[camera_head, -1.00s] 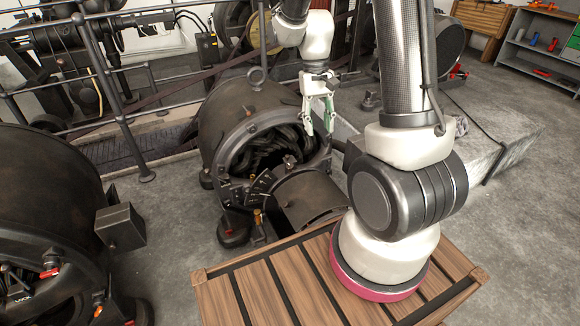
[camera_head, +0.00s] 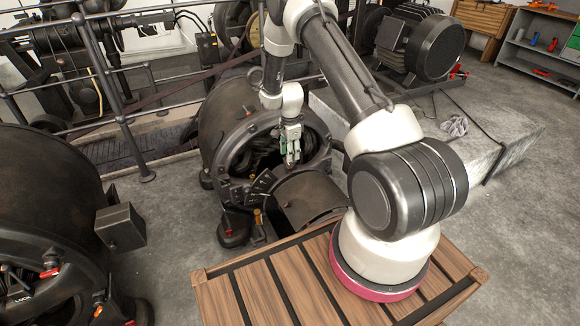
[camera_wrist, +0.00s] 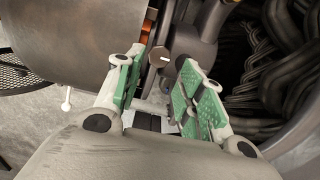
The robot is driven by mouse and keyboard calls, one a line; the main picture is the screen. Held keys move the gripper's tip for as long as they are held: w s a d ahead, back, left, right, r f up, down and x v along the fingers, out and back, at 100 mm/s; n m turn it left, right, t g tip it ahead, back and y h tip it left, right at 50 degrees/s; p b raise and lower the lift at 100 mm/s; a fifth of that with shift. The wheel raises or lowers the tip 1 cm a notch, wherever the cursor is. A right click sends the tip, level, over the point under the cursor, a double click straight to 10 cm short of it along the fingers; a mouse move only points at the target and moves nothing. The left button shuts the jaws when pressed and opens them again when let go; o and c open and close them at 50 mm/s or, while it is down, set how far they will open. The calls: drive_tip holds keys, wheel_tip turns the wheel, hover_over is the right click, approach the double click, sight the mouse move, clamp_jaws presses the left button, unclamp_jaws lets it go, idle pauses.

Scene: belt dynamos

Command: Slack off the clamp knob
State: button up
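A round dark knob-like piece (camera_wrist: 160,57) with a pale mark on its face shows in the wrist view, just beyond and between my fingertips; it looks like the clamp knob. My gripper (camera_wrist: 162,70) is open, with green pads on its spread fingers and a gap between them. I see no contact with the knob. In the head view my gripper (camera_head: 291,158) points down at the open end of the middle dynamo (camera_head: 222,135). There the fingers and arm hide the knob.
Dark coiled windings (camera_wrist: 275,75) lie right of the fingers. A smooth metal cylinder (camera_wrist: 60,40) fills the upper left. A second dynamo (camera_head: 45,215) stands at left, behind it a railing (camera_head: 110,80). A wooden slatted platform (camera_head: 262,290) is in front.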

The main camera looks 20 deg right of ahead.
sight(290, 165)
wheel_tip(290, 165, down, 7)
drive_tip(key=shift+f, duration=0.2)
drive_tip(key=c, duration=0.8)
